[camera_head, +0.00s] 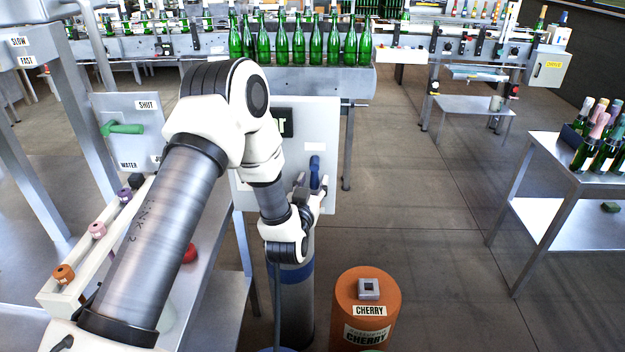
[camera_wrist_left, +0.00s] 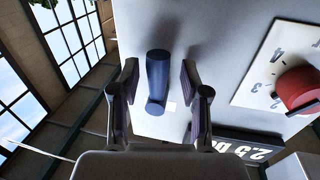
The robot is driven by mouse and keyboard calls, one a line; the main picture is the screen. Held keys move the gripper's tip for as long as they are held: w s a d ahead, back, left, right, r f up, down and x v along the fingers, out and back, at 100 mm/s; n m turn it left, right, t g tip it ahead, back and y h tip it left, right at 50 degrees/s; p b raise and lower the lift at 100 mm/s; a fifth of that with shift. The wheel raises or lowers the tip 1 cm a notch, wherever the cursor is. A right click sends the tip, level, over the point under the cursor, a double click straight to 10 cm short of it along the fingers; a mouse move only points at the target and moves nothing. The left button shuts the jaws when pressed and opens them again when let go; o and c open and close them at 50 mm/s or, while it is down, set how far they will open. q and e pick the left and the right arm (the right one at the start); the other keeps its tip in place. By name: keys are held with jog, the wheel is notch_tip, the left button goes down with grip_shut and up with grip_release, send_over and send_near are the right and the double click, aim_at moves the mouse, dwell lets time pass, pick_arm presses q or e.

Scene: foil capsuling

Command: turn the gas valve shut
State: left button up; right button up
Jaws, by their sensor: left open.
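A blue lever handle (camera_head: 315,172), which I take to be the gas valve, is on a pale grey panel (camera_head: 328,120); no gas label is readable. It stands roughly upright in the head view. In the left wrist view the blue handle (camera_wrist_left: 158,72) lies between the two fingers of my left gripper (camera_wrist_left: 160,85), with a gap on each side. My left gripper (camera_head: 309,190) is open at the handle in the head view, and my arm hides part of the panel. My right gripper is not in view.
A red knob (camera_wrist_left: 299,88) on a numbered dial plate and a dark "2.5" sign (camera_wrist_left: 240,145) are near the handle. A green lever (camera_head: 122,128) marked water is at left. An orange drum (camera_head: 350,300) labelled cherry stands below right.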

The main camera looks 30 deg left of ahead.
pick_arm(q)
jog(key=shift+w, duration=0.1)
jog(key=shift+d+f, duration=0.1)
jog(key=shift+c, duration=1.3)
grip_shut()
